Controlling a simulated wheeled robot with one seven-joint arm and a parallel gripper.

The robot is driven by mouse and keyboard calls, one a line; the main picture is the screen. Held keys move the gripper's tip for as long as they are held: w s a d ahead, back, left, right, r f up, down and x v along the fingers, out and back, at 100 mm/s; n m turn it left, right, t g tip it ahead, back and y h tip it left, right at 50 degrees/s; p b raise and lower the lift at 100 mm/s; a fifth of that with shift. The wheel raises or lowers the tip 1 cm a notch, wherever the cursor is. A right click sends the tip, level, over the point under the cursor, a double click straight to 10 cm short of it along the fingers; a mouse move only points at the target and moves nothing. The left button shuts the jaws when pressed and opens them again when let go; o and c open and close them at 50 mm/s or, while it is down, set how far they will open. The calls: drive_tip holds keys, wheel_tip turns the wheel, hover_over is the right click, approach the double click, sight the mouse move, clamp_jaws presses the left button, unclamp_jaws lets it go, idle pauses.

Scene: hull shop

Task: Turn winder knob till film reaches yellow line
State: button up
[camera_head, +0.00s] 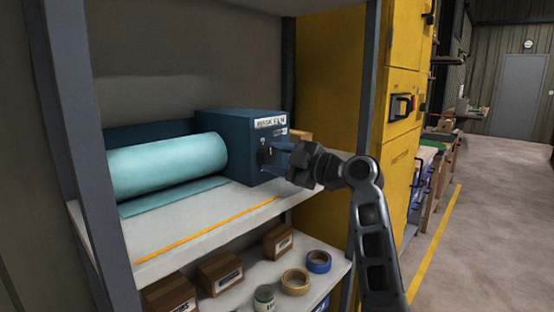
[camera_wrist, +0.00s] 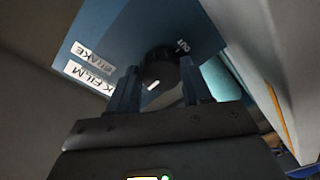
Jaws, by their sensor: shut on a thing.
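The dark blue winder box (camera_head: 235,140) stands on the shelf and bears a film label. A large light teal film roll (camera_head: 165,165) lies to its left. A flat strip of film (camera_head: 172,198) lies on the shelf below the roll, with bare shelf between its front edge and the yellow line (camera_head: 205,236). My gripper (camera_head: 279,155) is at the box's right face, shut on the black winder knob (camera_wrist: 160,66). In the wrist view the fingers stand on both sides of the knob, which has a white mark. My fingers partly hide the knob in the head view.
A lower shelf holds brown boxes (camera_head: 220,271), a small can (camera_head: 264,298) and tape rolls (camera_head: 296,281). Grey posts (camera_head: 362,120) frame the shelf. A yellow cabinet (camera_head: 330,70) stands right behind my arm. The floor (camera_head: 485,220) at right is open.

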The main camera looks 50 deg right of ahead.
drive_tip(key=shift+c, duration=1)
